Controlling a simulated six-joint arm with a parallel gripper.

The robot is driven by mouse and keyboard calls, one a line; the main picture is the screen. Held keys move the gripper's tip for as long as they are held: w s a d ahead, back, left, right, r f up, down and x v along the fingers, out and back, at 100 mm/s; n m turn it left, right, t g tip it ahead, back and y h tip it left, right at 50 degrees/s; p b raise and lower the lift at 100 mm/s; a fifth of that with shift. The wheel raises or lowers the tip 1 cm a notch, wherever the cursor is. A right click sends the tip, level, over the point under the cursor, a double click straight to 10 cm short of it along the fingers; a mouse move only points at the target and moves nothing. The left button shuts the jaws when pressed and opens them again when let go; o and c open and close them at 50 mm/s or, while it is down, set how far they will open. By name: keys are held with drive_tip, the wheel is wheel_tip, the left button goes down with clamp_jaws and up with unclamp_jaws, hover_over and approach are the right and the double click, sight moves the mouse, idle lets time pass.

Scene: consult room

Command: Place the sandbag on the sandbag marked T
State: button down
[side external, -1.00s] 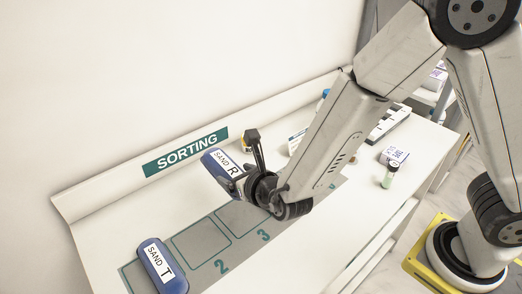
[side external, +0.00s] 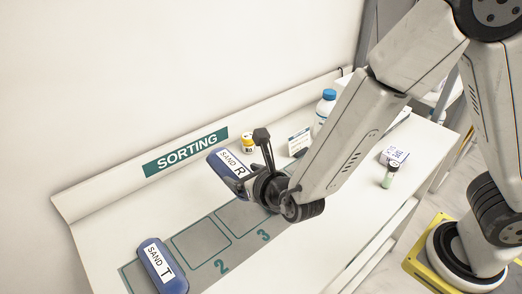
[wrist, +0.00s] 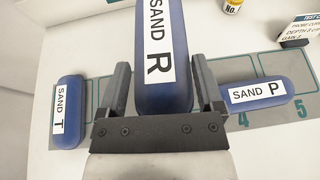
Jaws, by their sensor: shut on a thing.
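The blue sandbag marked R (side external: 226,160) is gripped between the two fingers of my gripper (side external: 249,163) and appears held above the table. In the wrist view sandbag R (wrist: 163,40) stretches away from the palm, label up, between the fingers. The blue sandbag marked T (side external: 162,265) lies on the grey mat at its near left end, apart from my gripper. It also shows at the left in the wrist view (wrist: 67,112). A blue sandbag marked P (wrist: 260,93) lies right of my gripper in the wrist view, partly hidden by a finger.
The grey mat (side external: 194,225) has numbered outlined squares; square 2 is bare. A SORTING sign (side external: 186,152) runs along the back. A yellow-labelled jar (side external: 248,143), a blue-capped bottle (side external: 325,108), a small vial (side external: 389,176) and a small box (side external: 394,155) stand farther right.

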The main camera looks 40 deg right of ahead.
drive_tip(key=shift+a+r, duration=0.1)
drive_tip(key=shift+r, duration=0.05)
drive_tip(key=shift+s+a+r+y, duration=0.2)
drive_tip(key=shift+a+y, duration=0.1)
drive_tip(key=shift+a, duration=0.1)
drive_tip(key=s+a+r+n+y, duration=0.2)
drive_tip(key=s+a+y, duration=0.1)
drive_tip(key=s+a, duration=0.2)
drive_tip(key=s+a+r+n+y, duration=0.2)
drive_tip(key=s+a+r+n, duration=0.1)
drive_tip(key=s+a, duration=0.3)
drive_tip(key=shift+s+r+g+y, duration=0.35)
drive_tip(key=shift+s+g+y, duration=0.05)
drive_tip(key=shift+s, duration=0.6)
drive_tip(key=shift+w+f, duration=0.1)
drive_tip(key=shift+w, duration=0.05)
drive_tip(key=w+a+f, duration=0.8)
drive_tip(key=w+f, duration=0.1)
drive_tip(key=w, duration=0.1)
drive_tip(key=shift+w+a, duration=0.15)
drive_tip(key=shift+w, duration=0.05)
drive_tip(key=shift+f, duration=0.1)
